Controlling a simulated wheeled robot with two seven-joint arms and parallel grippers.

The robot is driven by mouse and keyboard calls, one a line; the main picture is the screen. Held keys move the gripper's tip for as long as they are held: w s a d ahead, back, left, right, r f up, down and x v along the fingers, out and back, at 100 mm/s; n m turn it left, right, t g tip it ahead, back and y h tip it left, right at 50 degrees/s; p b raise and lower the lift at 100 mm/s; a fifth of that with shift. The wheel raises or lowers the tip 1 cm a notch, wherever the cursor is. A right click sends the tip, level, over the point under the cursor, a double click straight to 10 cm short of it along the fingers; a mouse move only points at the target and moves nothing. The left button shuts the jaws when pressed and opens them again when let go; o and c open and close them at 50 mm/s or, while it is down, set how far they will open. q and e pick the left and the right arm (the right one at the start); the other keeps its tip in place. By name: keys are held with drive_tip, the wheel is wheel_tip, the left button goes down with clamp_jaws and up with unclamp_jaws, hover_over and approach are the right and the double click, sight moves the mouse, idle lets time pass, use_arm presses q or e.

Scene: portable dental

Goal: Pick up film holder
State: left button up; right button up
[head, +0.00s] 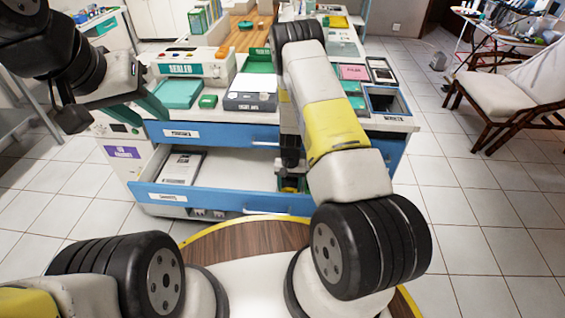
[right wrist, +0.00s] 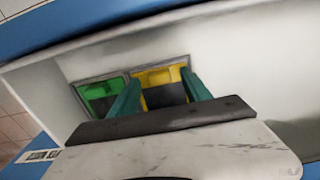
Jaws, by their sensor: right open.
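In the right wrist view, a yellow holder (right wrist: 154,77) with a dark middle and a green holder (right wrist: 98,91) lie side by side in grey frames inside the open lower drawer. Which one is the film holder I cannot tell. My right gripper (right wrist: 162,83) is open, its teal fingers pointing down on either side of the yellow holder. Contact is not clear. In the head view this gripper (head: 291,180) reaches down into the drawer (head: 230,180), and the arm hides much around it. My left gripper (head: 150,106) is beside the cabinet at the left, its opening unclear.
The drawer's blue front (head: 220,199) and white walls surround the right gripper. The blue upper drawer (head: 210,134) and crowded countertop are above. A chair (head: 510,90) stands far right.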

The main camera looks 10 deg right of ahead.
clamp_jaws()
drive_tip(key=shift+r, duration=0.1)
